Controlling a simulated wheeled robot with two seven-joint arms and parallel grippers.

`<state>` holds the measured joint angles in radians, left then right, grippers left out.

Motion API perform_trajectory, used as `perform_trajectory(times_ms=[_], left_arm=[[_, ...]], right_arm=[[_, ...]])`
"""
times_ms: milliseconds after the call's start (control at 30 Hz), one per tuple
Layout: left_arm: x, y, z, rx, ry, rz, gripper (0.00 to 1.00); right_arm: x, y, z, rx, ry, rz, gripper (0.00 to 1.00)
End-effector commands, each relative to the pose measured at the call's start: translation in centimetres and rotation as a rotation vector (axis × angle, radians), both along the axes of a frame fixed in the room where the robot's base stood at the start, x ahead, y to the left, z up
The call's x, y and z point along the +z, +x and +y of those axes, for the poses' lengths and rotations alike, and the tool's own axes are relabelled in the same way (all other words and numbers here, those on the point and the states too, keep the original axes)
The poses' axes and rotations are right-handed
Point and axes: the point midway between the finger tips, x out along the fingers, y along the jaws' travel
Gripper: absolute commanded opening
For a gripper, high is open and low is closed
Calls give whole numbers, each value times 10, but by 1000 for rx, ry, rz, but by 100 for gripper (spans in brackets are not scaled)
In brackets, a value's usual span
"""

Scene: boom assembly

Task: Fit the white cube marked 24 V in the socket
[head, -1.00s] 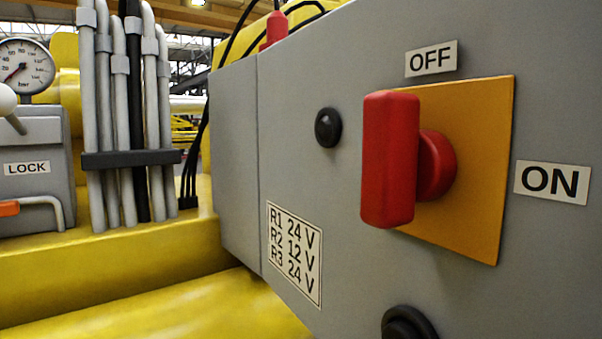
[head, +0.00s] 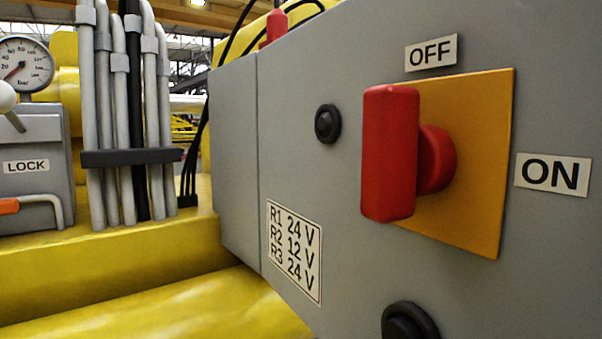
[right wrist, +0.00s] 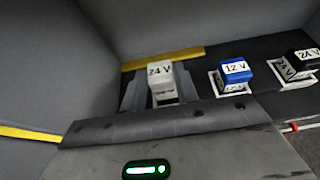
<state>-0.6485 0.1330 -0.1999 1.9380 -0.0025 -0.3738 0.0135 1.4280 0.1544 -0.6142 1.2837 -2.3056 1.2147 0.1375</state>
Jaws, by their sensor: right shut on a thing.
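The white cube marked 24 V (right wrist: 160,72) is in the right wrist view, between the two grey fingers of my right gripper (right wrist: 158,88). The gripper is shut on it. A pale socket part (right wrist: 166,99) shows just below the cube, partly hidden by the gripper body. I cannot tell whether the cube is seated in it or held just above it. My left gripper is in neither view, and my right gripper does not show in the head view.
A blue 12 V cube (right wrist: 235,68) and a black 24 V cube (right wrist: 303,61) stand to the right, close by. Grey walls enclose the space. In the head view, a grey cabinet (head: 300,165) carries a red switch handle (head: 390,150) and a label plate (head: 294,250).

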Motion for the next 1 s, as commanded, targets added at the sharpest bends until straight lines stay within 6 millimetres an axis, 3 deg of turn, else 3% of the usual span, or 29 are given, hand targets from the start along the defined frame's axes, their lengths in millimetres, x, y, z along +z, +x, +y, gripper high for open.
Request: perform_trajectory(times_ms=[1000], left_arm=[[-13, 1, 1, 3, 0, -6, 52]], right_arm=[[-20, 0, 0, 0, 1, -1, 7]])
